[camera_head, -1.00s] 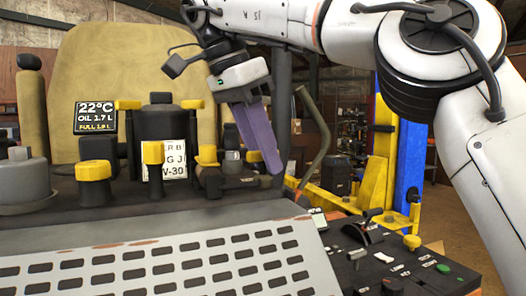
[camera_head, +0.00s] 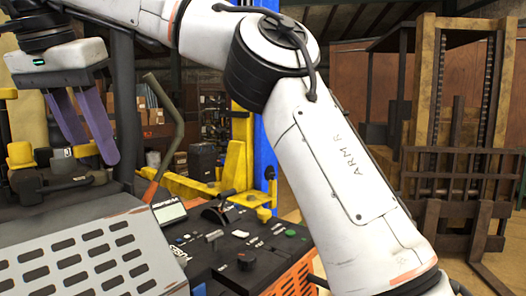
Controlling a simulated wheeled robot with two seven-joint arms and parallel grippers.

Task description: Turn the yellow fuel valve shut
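My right gripper (camera_head: 92,147) hangs at the left of the view with its two purple fingers pointing down. A gap shows between the fingers, and nothing is visible in it at the tips. A small yellow part (camera_head: 84,150), possibly the fuel valve's handle, shows behind the fingertips on the dark engine fittings. The fingers partly hide it, and I cannot tell whether they touch it. A yellow cap (camera_head: 20,155) on a black fitting stands left of the gripper. My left gripper is not in view.
A perforated grey panel (camera_head: 92,258) lies below the fittings. A black control console (camera_head: 240,245) with levers and a yellow knob (camera_head: 264,214) stands right of it. A bent lever (camera_head: 170,135) rises behind. A yellow-and-blue lift post (camera_head: 262,130) and a rusty forklift mast (camera_head: 460,120) stand farther back.

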